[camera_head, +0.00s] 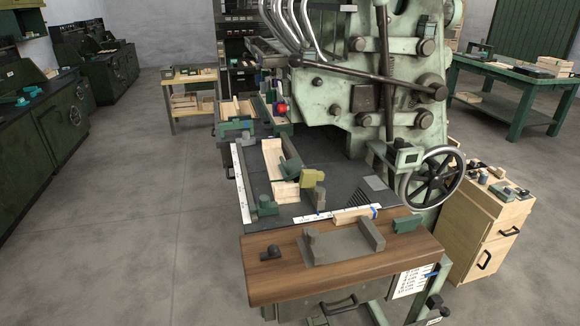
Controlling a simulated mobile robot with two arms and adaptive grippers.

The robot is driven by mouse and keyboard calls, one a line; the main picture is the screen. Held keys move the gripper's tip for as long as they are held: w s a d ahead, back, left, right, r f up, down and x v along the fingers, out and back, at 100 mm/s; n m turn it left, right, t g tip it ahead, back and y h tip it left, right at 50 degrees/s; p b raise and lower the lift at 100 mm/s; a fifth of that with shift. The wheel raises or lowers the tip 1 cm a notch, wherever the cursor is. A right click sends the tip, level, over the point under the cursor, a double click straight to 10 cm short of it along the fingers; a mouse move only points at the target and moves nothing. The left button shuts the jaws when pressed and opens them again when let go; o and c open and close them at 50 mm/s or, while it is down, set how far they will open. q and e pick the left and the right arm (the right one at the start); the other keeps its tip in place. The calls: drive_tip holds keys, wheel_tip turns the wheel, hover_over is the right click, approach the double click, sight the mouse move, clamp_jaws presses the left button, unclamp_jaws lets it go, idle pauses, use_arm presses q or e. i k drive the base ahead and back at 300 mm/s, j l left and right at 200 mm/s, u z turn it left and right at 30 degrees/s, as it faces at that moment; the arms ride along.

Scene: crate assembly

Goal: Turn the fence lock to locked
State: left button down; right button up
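The dark metal work surface (335,190) of the large green machine lies in the middle of the head view. A light wooden crate piece (271,160) lies on it, with a green clamp-like part (291,168) over its right side. An olive-yellow block (312,179) stands at its near end, and a dark green block (266,205) is near the white scale. I cannot tell for sure which part is the fence lock or whether it is locked. Neither of my grippers is in view.
A brown wooden shelf (370,265) in front holds a grey bracket (340,246), a dark knob (271,252) and a green block (407,224). A handwheel (436,178) and wooden cabinet (470,236) stand at right. The floor at left (130,220) is clear.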

sight(400, 226)
drive_tip(key=l+u, duration=0.15)
drive_tip(key=u, duration=0.25)
drive_tip(key=i+l+u, duration=0.15)
drive_tip(key=l+u, duration=0.2)
drive_tip(key=l, duration=0.7)
drive_tip(key=l+u, duration=0.35)
drive_tip(key=l, duration=1.7)
drive_tip(key=k+l, duration=0.1)
drive_tip(key=l, duration=0.85)
drive_tip(key=l+u, duration=0.1)
drive_tip(key=l, duration=0.9)
drive_tip(key=k+l, duration=0.15)
drive_tip(key=l, duration=0.8)
drive_tip(key=i+j, duration=0.1)
drive_tip(key=j, duration=0.25)
drive_tip(key=i+j, duration=0.1)
drive_tip(key=j, duration=0.2)
